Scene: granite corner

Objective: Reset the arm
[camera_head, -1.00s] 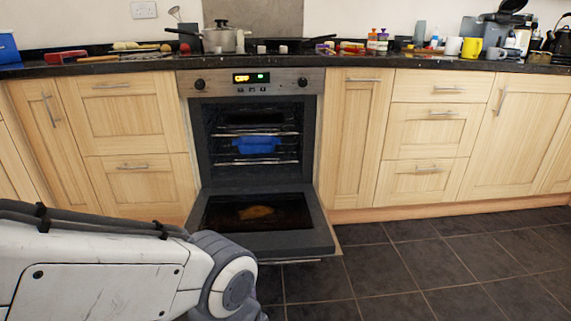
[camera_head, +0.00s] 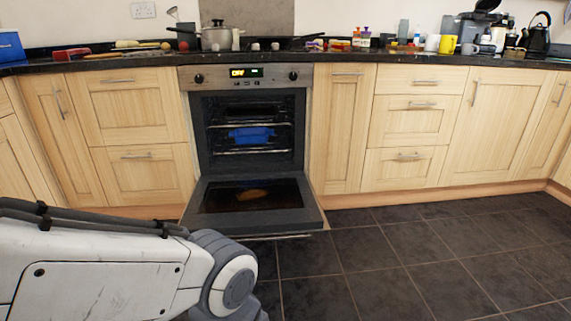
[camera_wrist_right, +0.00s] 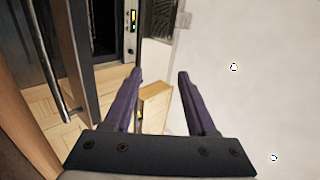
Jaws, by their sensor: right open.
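My left arm (camera_head: 110,265) comes in from the left in the head view, with its grey joint at the lower middle; its gripper is out of the picture. My right gripper (camera_wrist_right: 160,78) shows in the right wrist view, its two dark purple fingers apart with nothing held between them. A light wooden piece lies beyond the fingers in that view. My right arm does not show in the head view.
The oven (camera_head: 247,125) stands with its door (camera_head: 255,222) folded down and a blue dish (camera_head: 250,135) on a rack inside. A cluttered dark counter (camera_head: 420,57) runs above wooden cabinets. Dark floor tiles (camera_head: 400,260) at the right are clear.

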